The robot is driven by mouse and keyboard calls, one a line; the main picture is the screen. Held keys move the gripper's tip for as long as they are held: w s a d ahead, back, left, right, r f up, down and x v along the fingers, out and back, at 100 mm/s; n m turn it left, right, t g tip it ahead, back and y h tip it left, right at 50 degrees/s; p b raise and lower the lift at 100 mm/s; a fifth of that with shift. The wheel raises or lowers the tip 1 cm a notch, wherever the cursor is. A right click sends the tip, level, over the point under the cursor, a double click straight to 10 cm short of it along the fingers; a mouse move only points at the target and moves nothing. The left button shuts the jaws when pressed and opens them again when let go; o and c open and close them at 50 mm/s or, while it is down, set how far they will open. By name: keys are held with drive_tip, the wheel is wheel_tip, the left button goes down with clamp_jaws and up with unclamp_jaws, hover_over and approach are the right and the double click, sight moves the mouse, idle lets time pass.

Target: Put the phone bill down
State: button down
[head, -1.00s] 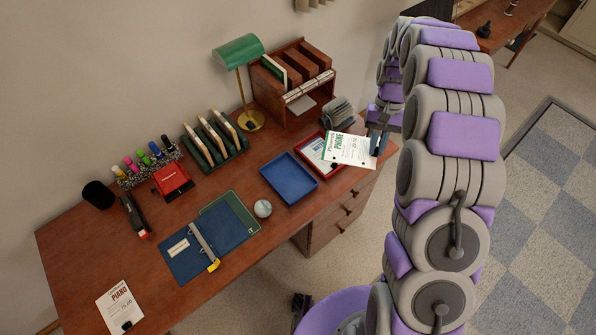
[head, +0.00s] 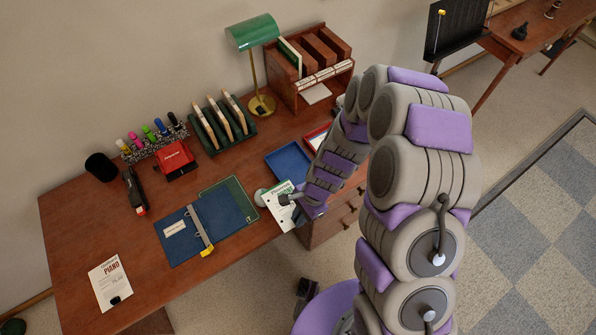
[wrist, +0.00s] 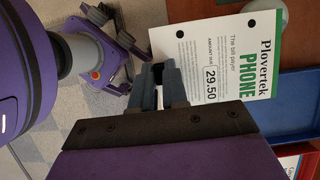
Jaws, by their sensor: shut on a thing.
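The bill is near the desk's front edge, just right of the open blue binder (head: 228,212). Whether it touches the desk cannot be told. My arm hides part of the bill's right side.
A blue tray (head: 285,162) and a red-rimmed tray (head: 316,137) lie behind my arm, partly hidden. A round paperweight (head: 260,196) sits beside the bill. The desk (head: 75,235) is bare at left.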

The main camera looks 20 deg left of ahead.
drive_tip(key=w+a, duration=0.1)
drive_tip(key=w, duration=0.1)
drive_tip(key=w+a+f+b, duration=0.1)
drive_tip(key=w, duration=0.5)
drive_tip(key=shift+w+a+f, duration=0.15)
drive_tip(key=shift+a+f, duration=0.05)
drive_tip(key=shift+a, duration=0.2)
drive_tip(key=w, duration=0.2)
drive_tip(key=w+b, duration=0.1)
drive_tip(key=w, duration=0.3)
drive_tip(key=shift+w+d+f+b, duration=0.15)
drive_tip(key=shift+w+d+b, duration=0.15)
drive_tip(key=shift+w+d, duration=0.1)
drive_tip(key=shift+w+a, duration=0.15)
drive_tip(key=shift+w, duration=0.1)
drive_tip(key=shift+a+f, duration=0.35)
drive_tip(key=shift+f, duration=0.05)
wheel_tip(320, 180, down, 2)
drive_tip(key=shift+f+b, duration=0.25)
drive_tip(key=shift+b, duration=0.35)
drive_tip(key=shift+f, duration=0.25)
drive_tip(key=shift+d+r, duration=0.1)
drive_tip(key=shift+d, duration=0.25)
drive_tip(key=c, duration=1.1)
unclamp_jaws()
drive_tip(key=shift+a, duration=0.3)
drive_tip(key=shift+c, duration=0.2)
